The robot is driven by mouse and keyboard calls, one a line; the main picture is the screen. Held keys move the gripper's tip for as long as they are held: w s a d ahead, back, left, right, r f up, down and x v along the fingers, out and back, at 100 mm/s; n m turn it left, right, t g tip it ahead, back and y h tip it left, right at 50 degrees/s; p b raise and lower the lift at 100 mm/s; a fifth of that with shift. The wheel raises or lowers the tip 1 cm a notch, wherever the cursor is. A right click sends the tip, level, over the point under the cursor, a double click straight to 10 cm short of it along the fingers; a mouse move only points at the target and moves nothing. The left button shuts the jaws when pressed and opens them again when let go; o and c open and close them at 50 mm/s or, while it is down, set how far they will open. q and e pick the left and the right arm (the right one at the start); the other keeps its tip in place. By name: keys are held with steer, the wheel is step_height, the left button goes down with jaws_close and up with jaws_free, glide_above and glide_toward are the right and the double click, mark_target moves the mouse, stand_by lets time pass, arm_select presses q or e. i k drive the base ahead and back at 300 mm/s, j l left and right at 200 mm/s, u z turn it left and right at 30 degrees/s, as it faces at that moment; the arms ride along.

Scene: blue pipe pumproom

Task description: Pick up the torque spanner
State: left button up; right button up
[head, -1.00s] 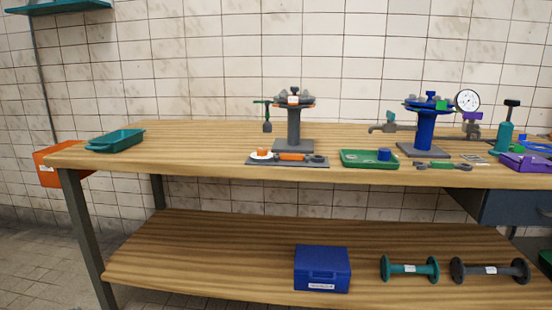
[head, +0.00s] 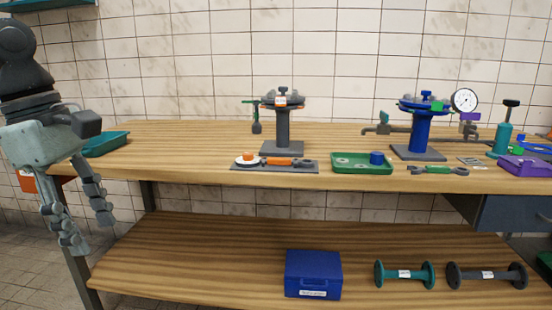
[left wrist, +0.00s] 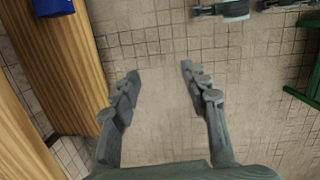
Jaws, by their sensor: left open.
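An orange-handled spanner-like tool (head: 285,162) with a dark ring end lies on a grey mat (head: 240,169) near the bench's front edge. A green spanner (head: 437,170) with dark ends lies further right along that edge. I cannot tell for certain which is the torque spanner. My left gripper (head: 90,236) is open and empty, pointing down in front of the bench's left end, well left of both tools. In the left wrist view its open fingers (left wrist: 160,70) frame only tiled floor. My right gripper is not in view.
The wooden bench (head: 200,140) carries a grey flange stand (head: 283,130), a blue one (head: 420,130), a green tray (head: 345,168) and a teal tray (head: 105,143). A blue case (head: 313,273) sits on the lower shelf.

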mark_target(306, 163)
steer(key=i+l, duration=0.6)
steer(key=i, duration=0.2)
steer(key=i+l, duration=0.65)
steer(key=i, duration=0.15)
